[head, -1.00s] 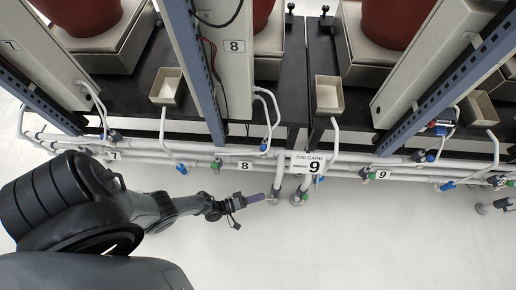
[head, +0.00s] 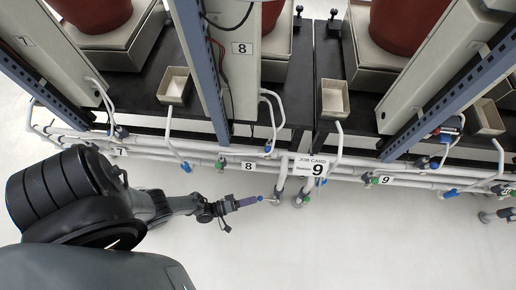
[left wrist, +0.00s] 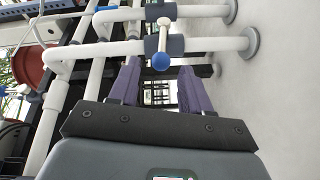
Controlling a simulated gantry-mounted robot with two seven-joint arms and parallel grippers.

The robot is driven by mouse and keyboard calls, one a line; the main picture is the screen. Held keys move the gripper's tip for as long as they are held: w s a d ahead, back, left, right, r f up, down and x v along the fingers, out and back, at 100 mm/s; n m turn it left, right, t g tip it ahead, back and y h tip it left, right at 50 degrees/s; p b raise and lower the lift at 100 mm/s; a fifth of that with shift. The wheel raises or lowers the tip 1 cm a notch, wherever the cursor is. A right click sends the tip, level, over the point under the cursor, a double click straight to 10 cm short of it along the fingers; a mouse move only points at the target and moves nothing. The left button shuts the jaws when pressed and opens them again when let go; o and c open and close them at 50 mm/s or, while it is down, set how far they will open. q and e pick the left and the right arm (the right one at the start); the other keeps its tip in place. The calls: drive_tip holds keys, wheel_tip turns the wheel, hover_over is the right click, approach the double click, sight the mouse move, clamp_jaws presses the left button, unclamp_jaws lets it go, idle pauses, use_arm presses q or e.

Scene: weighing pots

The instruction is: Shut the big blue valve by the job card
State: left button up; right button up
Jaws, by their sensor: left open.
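The left wrist view shows a blue ball knob (left wrist: 161,61) on a short white lever, on a grey valve body (left wrist: 176,45) around a white pipe. My left gripper (left wrist: 158,80) is open, its purple fingers either side of the line to the knob. The knob appears at or just beyond the fingertips; contact cannot be told. In the head view, my left gripper (head: 256,200) points right toward this valve. My right gripper is out of view.
Long white pipes run across the rack front, with smaller blue and green valves. Black tables behind carry red pots on scales and small beige trays (head: 174,86). Blue slotted posts (head: 200,70) rise in front. The pale floor (head: 350,245) is clear.

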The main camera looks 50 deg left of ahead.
use_arm(q)
drive_tip(key=v, duration=0.6)
drive_tip(key=shift+s, duration=0.1)
